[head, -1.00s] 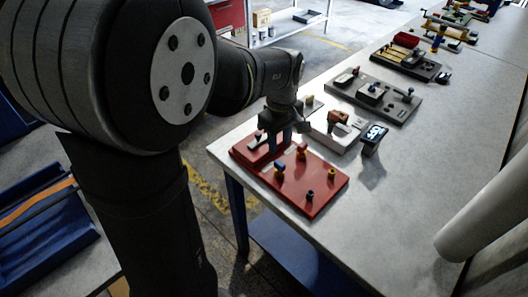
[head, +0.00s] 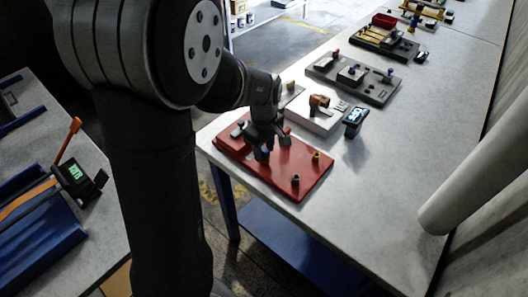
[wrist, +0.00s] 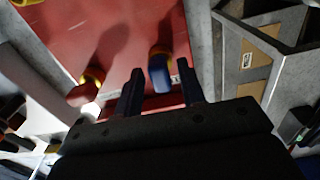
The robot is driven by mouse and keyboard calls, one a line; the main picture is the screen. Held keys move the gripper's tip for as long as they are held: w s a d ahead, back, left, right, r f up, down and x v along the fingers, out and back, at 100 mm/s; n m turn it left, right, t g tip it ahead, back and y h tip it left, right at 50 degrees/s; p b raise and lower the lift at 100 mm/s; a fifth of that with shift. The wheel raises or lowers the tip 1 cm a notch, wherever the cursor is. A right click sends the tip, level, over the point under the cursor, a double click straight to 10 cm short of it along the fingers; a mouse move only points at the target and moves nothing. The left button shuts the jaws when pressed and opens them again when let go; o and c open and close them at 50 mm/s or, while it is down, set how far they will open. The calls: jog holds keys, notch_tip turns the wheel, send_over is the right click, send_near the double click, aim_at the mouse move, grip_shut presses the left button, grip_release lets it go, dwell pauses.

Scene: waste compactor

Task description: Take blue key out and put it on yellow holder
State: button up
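The blue key (wrist: 160,78) stands upright with a yellow collar at its base on the red board (wrist: 120,25). In the wrist view it sits between the two fingers of my gripper (wrist: 159,90), nearer the right finger, with a visible gap on the left. My gripper is open. In the head view my gripper (head: 264,152) is low over the red board (head: 308,185) and partly hides the blue key (head: 266,154). A yellow holder (head: 316,157) stands free on the board's right part. A dark holder (head: 295,181) stands near its front edge.
A red key (wrist: 82,94) stands beside the blue one. A light grey board (head: 317,116) and a black device with a screen (head: 355,120) lie behind the red board. A dark grey board (head: 360,80) is farther back. The tabletop at right is clear.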

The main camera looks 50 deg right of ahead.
aim_at(264, 149)
jog(key=shift+c, duration=0.3)
grip_shut()
jog(key=shift+r, duration=0.45)
dwell(0.4)
jog(key=shift+r, duration=2.45)
